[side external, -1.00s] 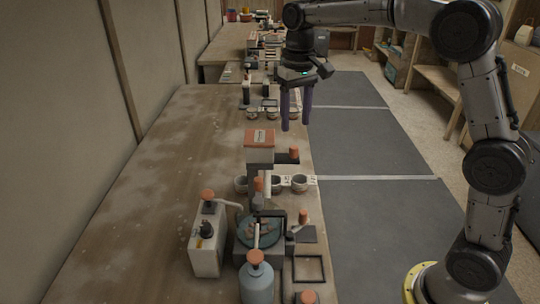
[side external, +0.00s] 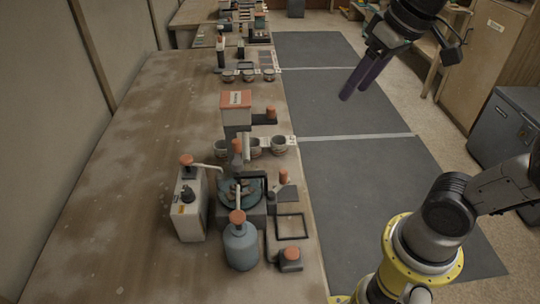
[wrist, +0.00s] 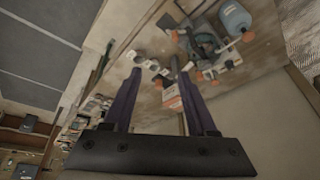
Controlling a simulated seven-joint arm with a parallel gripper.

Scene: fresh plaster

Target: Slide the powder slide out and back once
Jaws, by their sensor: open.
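The powder hopper (side external: 236,110) is a pale box with an orange-red labelled lid, standing near the bench's right edge in the side view. A dark bar with an orange knob (side external: 270,113) sticks out to its right, low on the hopper; it looks like the powder slide, though I cannot be sure. My gripper (side external: 352,88) is open and empty, its two purple fingers pointing down-left over the grey floor mat, well right of the hopper and apart from it. In the wrist view the gripper (wrist: 161,73) shows both fingers spread, with the hopper (wrist: 171,98) beyond them.
Several small cups (side external: 256,147) stand in front of the hopper. Nearer are a white pump box (side external: 188,210), a blue-grey bottle (side external: 240,247), a black frame (side external: 291,228) and an orange button (side external: 291,255). The bench's left side (side external: 120,180) is clear.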

